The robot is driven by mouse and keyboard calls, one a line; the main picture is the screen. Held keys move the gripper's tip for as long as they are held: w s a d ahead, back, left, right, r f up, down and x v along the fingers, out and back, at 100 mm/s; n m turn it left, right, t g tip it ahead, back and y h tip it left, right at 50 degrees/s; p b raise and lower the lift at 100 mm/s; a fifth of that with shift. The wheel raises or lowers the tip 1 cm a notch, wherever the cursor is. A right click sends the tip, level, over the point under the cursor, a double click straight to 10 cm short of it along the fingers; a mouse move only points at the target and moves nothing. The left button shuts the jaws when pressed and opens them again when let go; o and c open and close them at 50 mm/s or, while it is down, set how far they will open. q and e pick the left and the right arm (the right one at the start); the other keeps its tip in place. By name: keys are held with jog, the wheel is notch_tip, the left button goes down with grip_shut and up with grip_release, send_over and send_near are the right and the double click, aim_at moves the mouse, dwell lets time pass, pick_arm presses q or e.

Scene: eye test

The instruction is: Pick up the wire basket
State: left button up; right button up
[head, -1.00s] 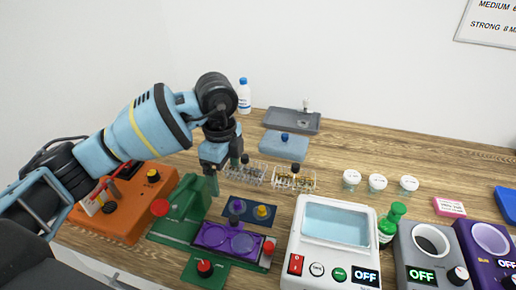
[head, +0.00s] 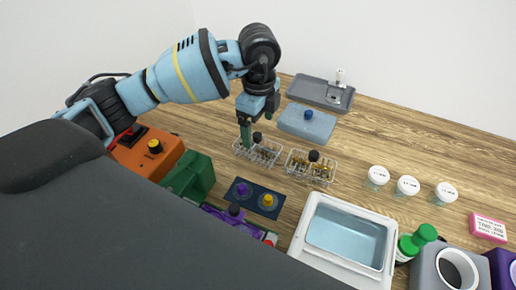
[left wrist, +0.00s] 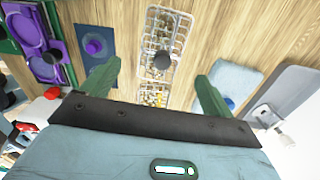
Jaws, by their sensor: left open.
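Two wire baskets stand side by side on the wooden table. The left wire basket (head: 262,157) holds small dark and brass-coloured pieces; the right wire basket (head: 303,170) holds gold-coloured ones. In the left wrist view, the open green fingers (left wrist: 158,73) stand either side of the row, with the left basket (left wrist: 171,22) at the top and the right basket (left wrist: 153,98) below.
A white bath (head: 318,202) is at front right. White-capped jars (head: 408,186) stand to the right.

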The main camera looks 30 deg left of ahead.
aim_at(258, 134)
pick_arm(q)
jog(key=shift+a+f, duration=0.15)
jog(key=shift+f, duration=1.2)
jog(key=shift+a+f, duration=0.1)
jog(key=shift+f, duration=1.2)
jog(key=shift+w, duration=0.1)
jog(key=c, duration=1.4)
jog(key=shift+r, duration=0.15)
notch_tip(258, 134, up, 10)
jog(key=shift+f, duration=0.1)
